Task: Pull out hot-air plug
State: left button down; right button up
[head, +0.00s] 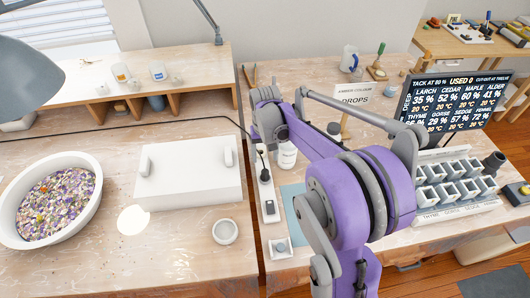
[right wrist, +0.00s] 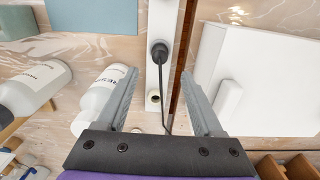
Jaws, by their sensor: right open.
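A dark plug (head: 265,176) with a thin black cord sits on a white power strip (head: 273,219) near the gap between the tables. In the right wrist view the plug (right wrist: 159,54) stands on the strip (right wrist: 161,20), its cord leading toward my gripper. An empty round socket or hole shows on the strip below the plug. My right gripper (right wrist: 161,76) is open, its fingers on either side of the strip, with the plug just beyond the fingertips and not gripped. In the head view my arm largely hides this gripper (head: 260,143). My left gripper is not in view.
A white bottle (right wrist: 99,101) stands close to one right finger; another bottle (right wrist: 35,88) is beyond it. A white box (head: 188,171) lies left of the strip, beside a bowl of mixed pieces (head: 90,215). A blue mat (head: 291,205) lies right of the strip.

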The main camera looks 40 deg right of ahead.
aim_at(265, 171)
notch_tip(265, 171, down, 9)
jog(key=shift+f, duration=0.1)
dwell(0.4)
grip_shut()
jog(key=c, duration=0.8)
grip_release()
grip_shut()
jog(key=shift+r, duration=0.75)
jog(key=shift+r+p, duration=1)
jog(key=shift+r, duration=1.1)
